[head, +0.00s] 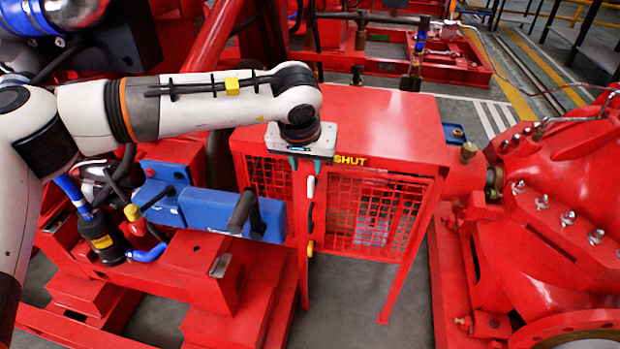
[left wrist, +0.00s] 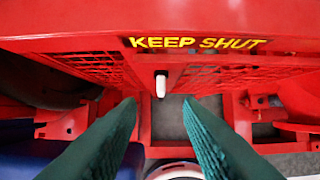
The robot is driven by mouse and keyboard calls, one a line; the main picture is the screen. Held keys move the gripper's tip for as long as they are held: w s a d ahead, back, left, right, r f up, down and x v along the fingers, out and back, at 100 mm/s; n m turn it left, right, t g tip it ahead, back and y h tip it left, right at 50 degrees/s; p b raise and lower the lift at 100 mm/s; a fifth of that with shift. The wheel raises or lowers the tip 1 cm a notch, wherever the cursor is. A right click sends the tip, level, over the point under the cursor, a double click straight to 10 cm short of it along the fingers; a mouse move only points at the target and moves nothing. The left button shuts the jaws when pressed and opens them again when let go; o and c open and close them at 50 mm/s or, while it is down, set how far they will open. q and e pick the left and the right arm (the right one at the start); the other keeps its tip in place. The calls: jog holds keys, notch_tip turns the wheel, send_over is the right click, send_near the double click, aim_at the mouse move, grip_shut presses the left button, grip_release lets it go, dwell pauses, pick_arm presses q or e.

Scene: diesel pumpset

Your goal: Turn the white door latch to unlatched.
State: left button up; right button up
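The white door latch (head: 311,188) hangs upright at the front edge of the red mesh-sided cabinet (head: 390,185), just below its top. In the left wrist view the white latch (left wrist: 160,86) shows as a short white peg under the yellow "KEEP SHUT" lettering. My left gripper (head: 305,164) points down at the latch from above, its body hiding part of the cabinet's top edge. Its two green fingers (left wrist: 159,104) are apart, with nothing between them. The latch lies between their lines, just past the tips, and looks untouched. My right gripper is in neither view.
A black handle (head: 310,215) and a yellow piece (head: 310,248) sit below the latch on the same edge. A blue block (head: 205,208) with a black lever (head: 242,210) stands close to the left. A red pump casing (head: 560,220) fills the right.

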aim_at(310, 181)
pick_arm(q)
jog(key=b+x, duration=0.1)
jog(key=x, duration=0.7)
jog(key=shift+w+f, duration=0.1)
jog(key=shift+f, duration=0.1)
grip_shut()
